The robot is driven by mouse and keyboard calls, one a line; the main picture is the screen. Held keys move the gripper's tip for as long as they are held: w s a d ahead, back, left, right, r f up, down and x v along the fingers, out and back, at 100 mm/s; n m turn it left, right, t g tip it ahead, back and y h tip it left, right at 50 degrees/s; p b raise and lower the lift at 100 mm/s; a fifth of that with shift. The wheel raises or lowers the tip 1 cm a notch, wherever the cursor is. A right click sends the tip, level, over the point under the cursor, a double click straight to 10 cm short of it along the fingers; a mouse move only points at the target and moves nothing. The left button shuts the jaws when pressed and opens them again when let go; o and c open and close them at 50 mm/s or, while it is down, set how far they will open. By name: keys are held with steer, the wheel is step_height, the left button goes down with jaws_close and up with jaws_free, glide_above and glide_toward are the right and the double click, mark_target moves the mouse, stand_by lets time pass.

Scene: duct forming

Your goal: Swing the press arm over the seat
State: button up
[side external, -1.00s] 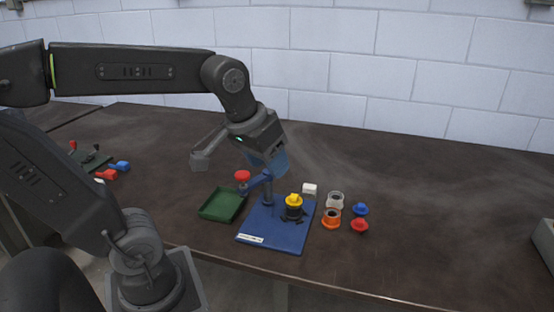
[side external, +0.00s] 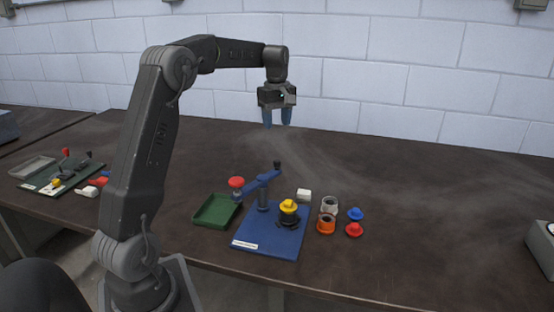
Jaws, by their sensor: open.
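The press stands on a blue base plate (side external: 262,237) in the side external view. Its blue press arm (side external: 259,183) sits on a post and carries a red knob (side external: 236,183) at its left end and a dark ball handle at its upper right end. The red end is out to the left, near the green tray, apart from the seat. The seat (side external: 288,219) is a dark holder on the plate's right part, with a yellow part (side external: 288,206) on top. My gripper (side external: 277,124) is open and empty, fingers pointing down, well above and behind the press.
A green tray (side external: 198,221) lies left of the plate. A white block (side external: 304,195), a grey ring (side external: 330,204), an orange ring (side external: 326,229), and blue (side external: 355,214) and red (side external: 354,230) caps lie to the right. Another fixture stands far left. The table's right side is mostly clear.

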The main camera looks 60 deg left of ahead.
mark_target(277, 160)
step_height(277, 160, down, 13)
steer(key=shift+r, duration=0.2)
stand_by(0.3)
jaws_close()
stand_by(0.4)
